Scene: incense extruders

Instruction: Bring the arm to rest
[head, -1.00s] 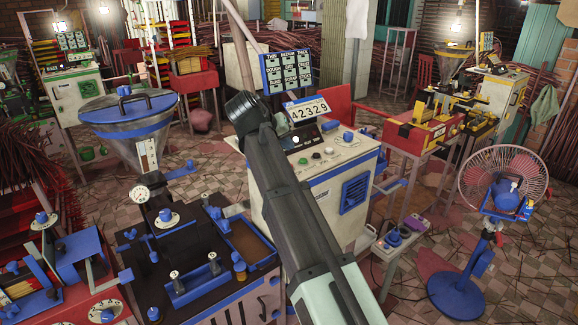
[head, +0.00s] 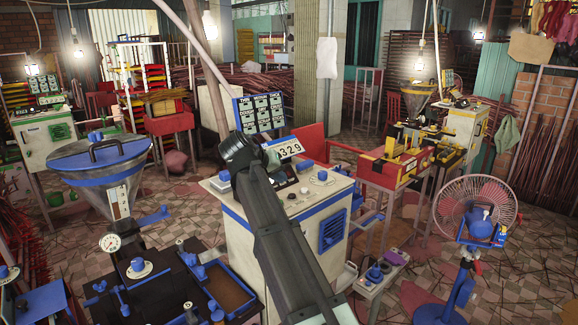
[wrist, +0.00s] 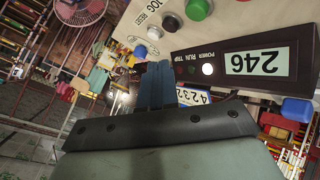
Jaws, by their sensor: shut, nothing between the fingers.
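My arm (head: 285,255) reaches up from the bottom middle of the head view to the blue-and-white control cabinet (head: 262,240). The dark wrist end is in front of the cabinet's top, and my fingers are hard to make out there. In the wrist view my gripper (wrist: 157,70) shows two blue fingers close together, with nothing between them.
A number plate (head: 289,149) is partly covered by my wrist end. A blue display board (head: 260,115) stands behind it. A blue-rimmed hopper (head: 98,165) is left, a blue fan (head: 475,212) right, a yellow-and-red machine (head: 395,168) behind.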

